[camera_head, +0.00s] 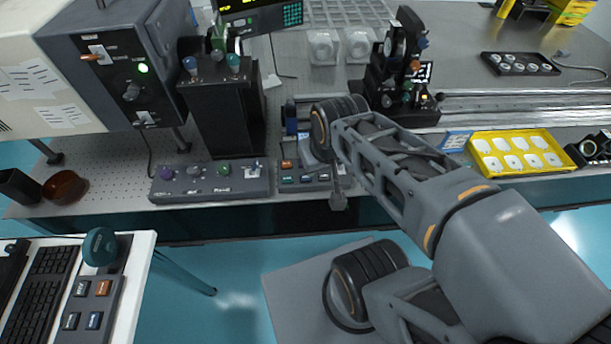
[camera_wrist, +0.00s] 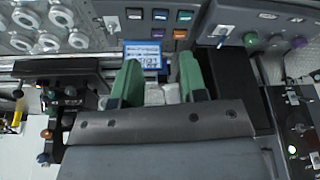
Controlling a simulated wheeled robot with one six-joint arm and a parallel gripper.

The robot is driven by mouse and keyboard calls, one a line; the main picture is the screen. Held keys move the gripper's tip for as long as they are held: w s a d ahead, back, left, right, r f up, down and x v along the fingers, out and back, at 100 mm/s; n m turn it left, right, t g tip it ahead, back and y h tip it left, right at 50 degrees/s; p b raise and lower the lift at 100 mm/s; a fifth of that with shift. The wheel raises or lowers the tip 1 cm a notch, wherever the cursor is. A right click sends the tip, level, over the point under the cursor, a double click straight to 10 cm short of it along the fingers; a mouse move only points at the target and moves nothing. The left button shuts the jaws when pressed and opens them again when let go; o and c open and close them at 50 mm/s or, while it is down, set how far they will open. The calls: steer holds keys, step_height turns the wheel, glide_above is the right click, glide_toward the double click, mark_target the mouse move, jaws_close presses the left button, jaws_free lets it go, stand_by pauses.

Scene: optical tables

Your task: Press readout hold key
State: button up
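A dark key panel (camera_head: 305,187) sits at the front edge of the optical table. It carries an orange key (camera_head: 287,164) and several teal and blue keys. It also shows at the top of the wrist view, where the orange key (camera_wrist: 180,34) lies above the right fingertip. The key labels are too small to read, so I cannot tell which is the readout hold key. My gripper (camera_wrist: 159,62) has two green fingers set apart, with no held object visible between them. A small blue-and-white display or card (camera_wrist: 143,53) shows near the fingertips. The head view mostly hides the fingers behind my wrist.
A knob panel (camera_head: 211,184) stands left of the key panel. A black instrument (camera_head: 221,115) rises behind it. A yellow tray (camera_head: 517,152) and optical mounts (camera_head: 401,62) are to the right. Another key box (camera_head: 88,307) lies on the white desk at lower left.

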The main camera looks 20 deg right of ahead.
jaws_close()
stand_by(1.4)
